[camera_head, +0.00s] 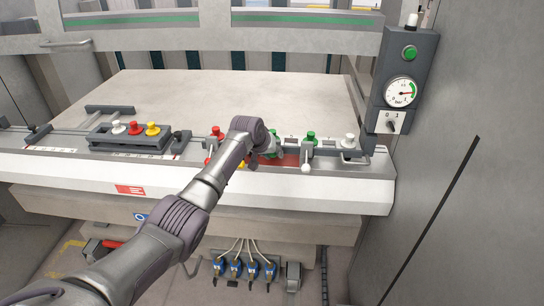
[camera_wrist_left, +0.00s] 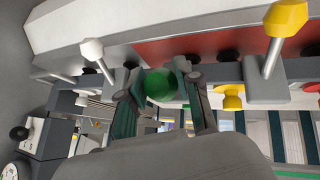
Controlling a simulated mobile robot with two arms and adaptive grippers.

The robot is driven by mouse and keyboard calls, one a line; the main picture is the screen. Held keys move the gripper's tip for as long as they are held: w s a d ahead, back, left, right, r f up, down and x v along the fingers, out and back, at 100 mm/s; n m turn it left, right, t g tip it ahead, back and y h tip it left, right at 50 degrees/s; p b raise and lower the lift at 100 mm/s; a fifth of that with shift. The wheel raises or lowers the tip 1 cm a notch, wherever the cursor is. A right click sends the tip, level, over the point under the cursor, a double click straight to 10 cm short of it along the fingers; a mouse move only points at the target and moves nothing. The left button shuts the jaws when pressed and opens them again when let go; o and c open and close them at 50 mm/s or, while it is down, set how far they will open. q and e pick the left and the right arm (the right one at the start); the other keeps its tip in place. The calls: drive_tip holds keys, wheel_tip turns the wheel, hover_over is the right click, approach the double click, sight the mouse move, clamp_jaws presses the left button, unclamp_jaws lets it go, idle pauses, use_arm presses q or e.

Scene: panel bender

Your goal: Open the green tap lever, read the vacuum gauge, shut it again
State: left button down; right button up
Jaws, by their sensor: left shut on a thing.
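The green tap lever's ball (camera_wrist_left: 159,85) sits between the two fingers of my left gripper (camera_wrist_left: 158,92) in the left wrist view. The gripper is shut on it. In the head view my left gripper (camera_head: 268,152) is at the row of taps on the machine's front edge, and my wrist hides most of this lever. The vacuum gauge (camera_head: 400,92) is a round white dial on a grey panel at the right. Its red needle points to the right, near a green band; the figures are too small to read. My right gripper is not in view.
A white-ball lever (camera_head: 306,168) and a yellow-ball lever (camera_wrist_left: 287,18) flank the held one closely. The gauge's panel also carries a green button (camera_head: 410,52) and a 0/1 switch (camera_head: 391,122). A block with white, red and yellow knobs (camera_head: 130,137) stands left. The tabletop (camera_head: 220,95) behind is clear.

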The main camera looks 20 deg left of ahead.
use_arm(q)
drive_tip(key=shift+w+r+g, duration=0.1)
drive_tip(key=shift+r+g, duration=0.1)
drive_tip(key=shift+g, duration=0.2)
drive_tip(key=shift+w+r+b, duration=0.1)
drive_tip(key=shift+r+b, duration=0.05)
drive_tip(key=shift+b, duration=0.15)
drive_tip(key=c, duration=0.8)
unclamp_jaws()
drive_tip(key=v, duration=1.2)
drive_tip(key=shift+w+a, duration=0.15)
